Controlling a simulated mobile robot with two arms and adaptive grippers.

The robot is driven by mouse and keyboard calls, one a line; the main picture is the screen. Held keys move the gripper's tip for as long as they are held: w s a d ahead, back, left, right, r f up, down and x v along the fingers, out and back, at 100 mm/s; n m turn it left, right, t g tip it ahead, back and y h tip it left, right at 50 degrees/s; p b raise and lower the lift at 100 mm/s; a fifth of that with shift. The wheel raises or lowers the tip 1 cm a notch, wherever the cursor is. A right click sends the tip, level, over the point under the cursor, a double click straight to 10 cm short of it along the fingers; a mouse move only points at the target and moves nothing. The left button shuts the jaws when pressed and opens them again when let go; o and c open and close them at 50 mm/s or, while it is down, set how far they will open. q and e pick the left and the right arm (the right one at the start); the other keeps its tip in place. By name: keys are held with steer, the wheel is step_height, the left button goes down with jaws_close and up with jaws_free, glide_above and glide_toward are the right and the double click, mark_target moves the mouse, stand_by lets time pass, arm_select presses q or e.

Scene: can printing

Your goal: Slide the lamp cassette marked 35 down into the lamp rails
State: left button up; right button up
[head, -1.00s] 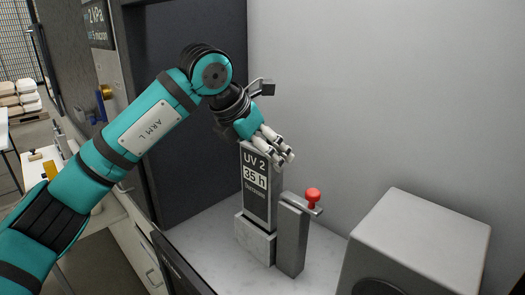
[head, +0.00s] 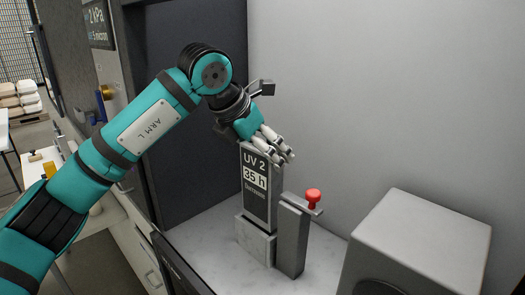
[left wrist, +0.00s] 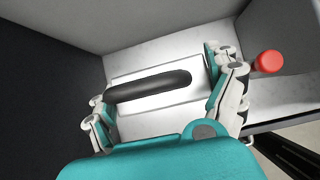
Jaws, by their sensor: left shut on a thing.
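The lamp cassette (head: 257,207) is a tall dark panel marked "UV 2" and "35 h" in the head view. It stands upright with its lower end at a pale block (head: 255,240) on the counter. I cannot tell how deep it sits, and the lamp rails are not clearly visible. My left gripper (head: 277,153) is at its top, shut on it. In the left wrist view, the fingers (left wrist: 158,78) lie at the two ends of a black rounded handle (left wrist: 148,86) on a white surface. My right gripper is not in view.
A grey post (head: 291,238) with a red knob (head: 313,197) stands close to the right of the cassette. The knob also shows in the left wrist view (left wrist: 269,61). A large grey box (head: 430,240) stands further right. A dark wall panel (head: 200,130) is at the left.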

mark_target(261, 187)
arm_select(q)
steer(key=shift+f+b, duration=1.65)
steer(key=shift+f, duration=0.1)
stand_by(0.3)
steer(key=shift+f+b, duration=2.35)
steer(key=shift+f, duration=0.65)
steer(key=o, duration=1.5)
steer(key=shift+c, duration=0.2)
steer(key=shift+s+a+r, duration=0.1)
steer(key=shift+r, duration=0.35)
steer(key=v, duration=1.1)
steer(key=shift+a, duration=0.2)
